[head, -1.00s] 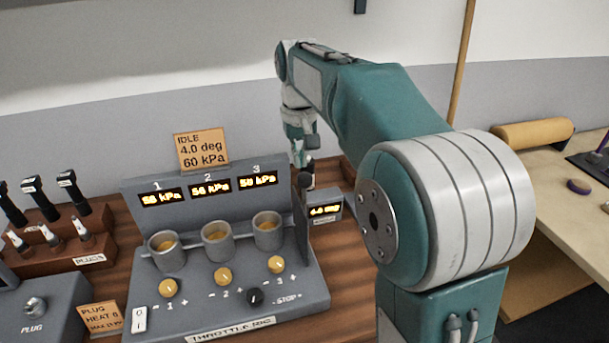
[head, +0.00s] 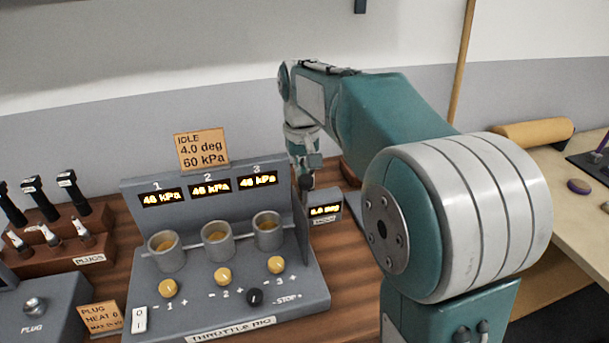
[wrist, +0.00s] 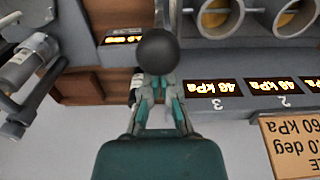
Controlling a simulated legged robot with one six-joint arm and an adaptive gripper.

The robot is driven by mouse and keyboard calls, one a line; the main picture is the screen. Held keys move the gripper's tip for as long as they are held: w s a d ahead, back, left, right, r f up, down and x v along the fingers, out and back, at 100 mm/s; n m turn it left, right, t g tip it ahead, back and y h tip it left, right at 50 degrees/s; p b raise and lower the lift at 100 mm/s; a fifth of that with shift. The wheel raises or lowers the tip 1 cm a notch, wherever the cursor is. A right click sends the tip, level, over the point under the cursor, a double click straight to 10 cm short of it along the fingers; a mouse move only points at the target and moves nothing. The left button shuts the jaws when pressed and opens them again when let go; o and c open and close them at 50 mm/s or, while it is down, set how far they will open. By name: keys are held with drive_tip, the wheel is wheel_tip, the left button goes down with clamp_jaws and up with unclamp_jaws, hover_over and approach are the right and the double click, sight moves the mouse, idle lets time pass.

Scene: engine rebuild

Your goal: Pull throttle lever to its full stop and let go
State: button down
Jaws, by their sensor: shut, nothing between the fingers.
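The throttle rig (head: 308,278) is a grey bench unit with three cups and three gauges. The throttle lever's round black knob (wrist: 157,50) shows in the wrist view, directly at my fingertips. My gripper (wrist: 160,82) is shut with nothing between its fingers. It appears to be touching or just behind the knob; the exact contact is hidden. In the head view my gripper (head: 303,178) is at the rig's right side, by the small degree display (head: 324,211), which reads about 8 deg, blurred. The gauges (head: 209,188) read roughly 46 to 48 kPa.
An orange card (head: 201,151) above the rig reads IDLE 4.0 deg 60 kPa. A plug rack (head: 75,250) stands left. A side table (head: 570,215) is at right.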

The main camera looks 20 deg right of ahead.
sight(307, 182)
drive_tip(key=shift+s, duration=0.65)
drive_tip(key=shift+s, duration=1.15)
drive_tip(key=shift+s+f, duration=0.2)
drive_tip(key=shift+s, duration=0.4)
drive_tip(key=shift+s+f, duration=0.15)
drive_tip(key=shift+s, duration=0.4)
